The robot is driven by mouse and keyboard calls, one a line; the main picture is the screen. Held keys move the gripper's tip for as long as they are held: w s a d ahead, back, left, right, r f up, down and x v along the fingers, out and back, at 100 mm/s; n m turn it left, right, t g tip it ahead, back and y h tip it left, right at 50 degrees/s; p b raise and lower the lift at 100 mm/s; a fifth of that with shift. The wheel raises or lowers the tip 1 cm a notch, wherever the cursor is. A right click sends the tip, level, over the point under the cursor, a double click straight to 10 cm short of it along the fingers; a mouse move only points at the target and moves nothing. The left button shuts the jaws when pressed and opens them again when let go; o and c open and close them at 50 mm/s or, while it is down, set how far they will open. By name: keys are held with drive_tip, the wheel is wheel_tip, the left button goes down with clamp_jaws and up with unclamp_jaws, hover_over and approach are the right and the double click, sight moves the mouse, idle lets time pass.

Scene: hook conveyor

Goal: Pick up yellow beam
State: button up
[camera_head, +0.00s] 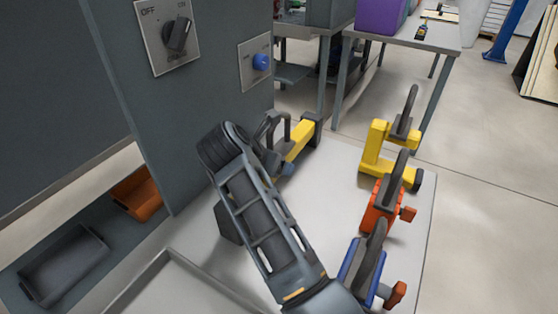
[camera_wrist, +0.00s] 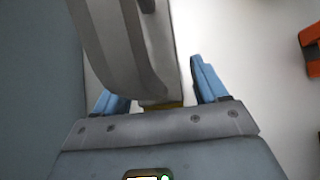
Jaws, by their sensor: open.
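A yellow beam (camera_head: 299,141) with dark grey parts lies on the light table beside the grey cabinet, partly hidden by my arm. My gripper (camera_head: 280,158) is at its near end. In the wrist view, the blue fingers of my gripper (camera_wrist: 152,78) stand apart, with a large grey curved part (camera_wrist: 130,45) between them. A small strip of yellow (camera_wrist: 162,106) shows below that part, near the palm. There are gaps beside the grey part, more clearly on the right. I cannot tell whether a finger touches it.
A second yellow piece (camera_head: 376,146), an orange-red piece (camera_head: 380,207) and a blue piece (camera_head: 352,262) stand in a row along the table's right side, each with a dark hook. The cabinet (camera_head: 190,110) rises close on the left. A tray (camera_head: 65,262) lies lower left.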

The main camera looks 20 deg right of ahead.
drive_tip(key=shift+f, duration=0.1)
clamp_jaws()
idle(0.7)
drive_tip(key=shift+w+r, duration=0.1)
drive_tip(key=shift+r, duration=0.1)
